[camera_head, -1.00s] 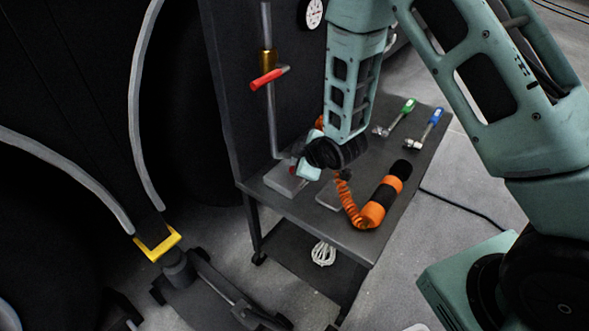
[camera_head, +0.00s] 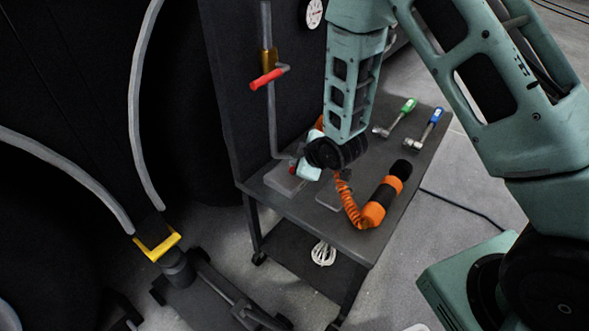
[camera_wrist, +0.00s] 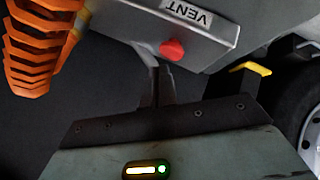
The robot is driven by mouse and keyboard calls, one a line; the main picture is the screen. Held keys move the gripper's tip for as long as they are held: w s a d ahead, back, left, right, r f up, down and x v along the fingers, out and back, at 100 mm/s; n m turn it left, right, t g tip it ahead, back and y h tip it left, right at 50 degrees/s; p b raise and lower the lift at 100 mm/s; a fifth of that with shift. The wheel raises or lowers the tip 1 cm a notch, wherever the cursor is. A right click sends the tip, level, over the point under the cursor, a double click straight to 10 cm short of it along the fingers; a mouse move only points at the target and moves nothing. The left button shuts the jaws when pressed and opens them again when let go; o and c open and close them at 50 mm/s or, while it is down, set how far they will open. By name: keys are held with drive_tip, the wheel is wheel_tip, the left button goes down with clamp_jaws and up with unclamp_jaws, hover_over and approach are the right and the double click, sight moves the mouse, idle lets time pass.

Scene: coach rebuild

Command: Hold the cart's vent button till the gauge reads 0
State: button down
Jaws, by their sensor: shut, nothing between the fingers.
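The red vent button (camera_wrist: 172,50) sticks out of a grey box (camera_wrist: 205,28) labelled VENT in the wrist view. In the head view this box (camera_head: 284,181) lies on the cart top, mostly clear of my arm. My gripper (camera_wrist: 152,68) is shut and empty. Its fingertips are close beside the button, a little to its left and below in the wrist view; I cannot tell whether they touch. In the head view my gripper (camera_head: 305,169) is over the box. The gauge (camera_head: 314,13) is a white round dial on the cart's upright panel; its needle is too small to read.
The cart top (camera_head: 350,241) also bears an orange-black cylinder (camera_head: 382,201) with a coiled orange hose (camera_head: 350,207), plus green-handled (camera_head: 408,106) and blue-handled (camera_head: 436,116) tools. A pipe with a red lever (camera_head: 266,79) stands left. A cable (camera_head: 470,212) crosses the floor.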

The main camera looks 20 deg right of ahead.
drive_tip(key=shift+f, duration=0.4)
drive_tip(key=shift+f+b, duration=0.55)
drive_tip(key=shift+b, duration=0.15)
idle(0.5)
drive_tip(key=shift+r, duration=0.15)
idle(3.1)
drive_tip(key=shift+r+p, duration=0.8)
drive_tip(key=shift+r, duration=0.05)
drive_tip(key=shift+r+p, duration=1.9)
drive_tip(key=shift+r, duration=0.6)
